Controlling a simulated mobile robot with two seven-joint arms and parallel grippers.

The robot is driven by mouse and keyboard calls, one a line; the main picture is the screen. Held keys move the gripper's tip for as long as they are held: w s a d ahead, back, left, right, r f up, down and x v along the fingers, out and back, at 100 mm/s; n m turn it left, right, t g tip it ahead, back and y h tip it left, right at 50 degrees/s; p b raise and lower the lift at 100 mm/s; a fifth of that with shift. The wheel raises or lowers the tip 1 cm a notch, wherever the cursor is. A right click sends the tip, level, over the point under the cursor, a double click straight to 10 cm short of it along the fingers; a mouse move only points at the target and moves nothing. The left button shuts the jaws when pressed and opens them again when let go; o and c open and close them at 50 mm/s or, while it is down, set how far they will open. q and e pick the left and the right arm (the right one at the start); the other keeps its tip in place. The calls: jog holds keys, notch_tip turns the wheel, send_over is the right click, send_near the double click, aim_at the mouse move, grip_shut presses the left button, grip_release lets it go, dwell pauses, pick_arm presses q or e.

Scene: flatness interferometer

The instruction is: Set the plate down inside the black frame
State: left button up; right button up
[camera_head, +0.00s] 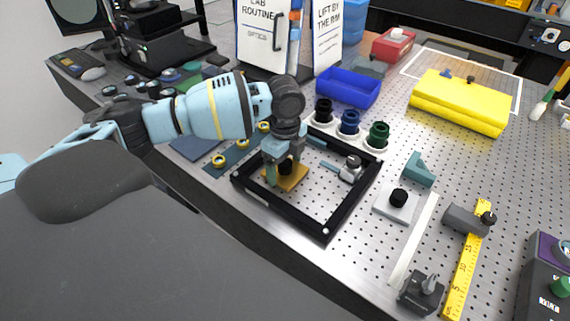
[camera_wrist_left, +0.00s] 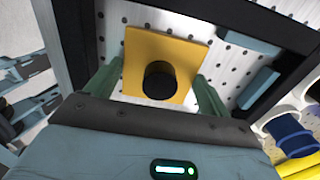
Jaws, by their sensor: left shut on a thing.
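The plate (camera_head: 293,180) is a small orange-yellow square with a black knob on top. My left gripper (camera_head: 279,172) is shut on it from above, with green fingers at its two sides. In the left wrist view the plate (camera_wrist_left: 187,50) sits between the fingers. The black frame (camera_head: 352,204) is a square outline on the perforated bench. The plate is within the frame's outline, near its left corner. Whether it touches the bench or hangs just above is hard to tell. The black frame also shows in the left wrist view (camera_wrist_left: 240,14). My right gripper is out of view.
A small grey-white clamp (camera_head: 351,169) is inside the frame at its right side. Black, blue and green knobs (camera_head: 348,124) stand behind the frame. A white square with a black knob (camera_head: 396,203) lies to the right.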

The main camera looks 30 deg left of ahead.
aim_at(285, 162)
pick_arm(q)
jog(key=shift+f, duration=0.3)
jog(key=o, duration=1.1)
jog(key=shift+r, duration=0.1)
notch_tip(285, 162, up, 12)
jog(key=shift+r, duration=0.1)
